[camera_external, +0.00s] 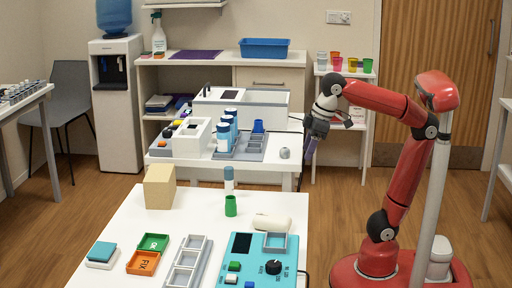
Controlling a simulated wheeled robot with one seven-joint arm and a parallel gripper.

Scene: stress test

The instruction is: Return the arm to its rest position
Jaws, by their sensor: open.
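My red arm stands at the right of the external view, on its round red base. It is bent up and over toward the left. My gripper (311,150) hangs in the air with its fingers pointing down, just right of the white tables. It is open and I see nothing held in it. The fingers are small and dark at this distance.
The near white table (128,230) holds a teal device (232,270), a wooden block (159,187), a green cup (231,206) and orange and green trays (143,262). A second table behind carries blue-and-white bottles (223,137). A shelf with coloured cups (337,64) stands behind my gripper.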

